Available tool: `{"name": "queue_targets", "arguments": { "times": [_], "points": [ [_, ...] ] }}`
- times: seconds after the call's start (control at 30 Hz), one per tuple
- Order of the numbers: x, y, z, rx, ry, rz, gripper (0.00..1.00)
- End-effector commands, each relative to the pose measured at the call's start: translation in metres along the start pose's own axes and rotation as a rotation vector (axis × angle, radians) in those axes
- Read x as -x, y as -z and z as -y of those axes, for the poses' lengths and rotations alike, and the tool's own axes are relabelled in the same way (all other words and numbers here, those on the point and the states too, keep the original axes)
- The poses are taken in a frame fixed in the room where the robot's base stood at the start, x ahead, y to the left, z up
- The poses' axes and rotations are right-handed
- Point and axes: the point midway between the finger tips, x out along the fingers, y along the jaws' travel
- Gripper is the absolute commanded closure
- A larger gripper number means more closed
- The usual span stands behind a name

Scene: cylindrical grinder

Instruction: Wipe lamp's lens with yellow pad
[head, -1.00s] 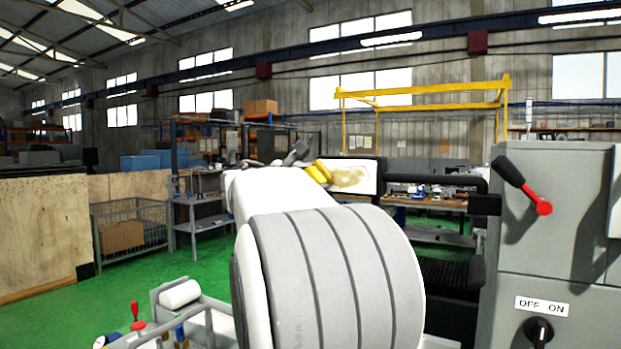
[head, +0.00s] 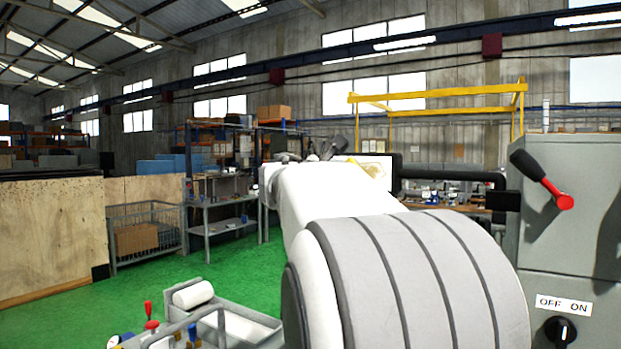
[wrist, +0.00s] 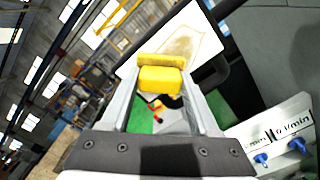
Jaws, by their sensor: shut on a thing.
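The lamp's lens is a white rectangular panel with a brownish smear, in a dark frame. In the wrist view the lens (wrist: 196,30) is at the upper middle, tilted, with the smear in its middle. In the head view the lens (head: 382,163) shows only in part behind my arm. The yellow pad (wrist: 161,80) is between my gripper's fingertips (wrist: 160,88) in the wrist view. My gripper is shut on it. The pad overlaps the lens's lower left part in this view; I cannot tell whether they touch.
A dark arm (head: 450,174) runs from the lamp to the grey machine cabinet (head: 575,235) on the right, with a red-tipped lever (head: 542,180). In the wrist view, blue knobs (wrist: 262,159) on a white panel are at lower right. Green floor is open at left.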

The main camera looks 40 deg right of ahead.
Motion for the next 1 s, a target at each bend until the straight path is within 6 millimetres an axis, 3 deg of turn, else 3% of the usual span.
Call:
{"name": "queue_targets", "arguments": {
  "times": [1.0],
  "points": [
    [-0.004,-0.053,0.052,-0.002,0.002,0.002,0.83]
  ]
}}
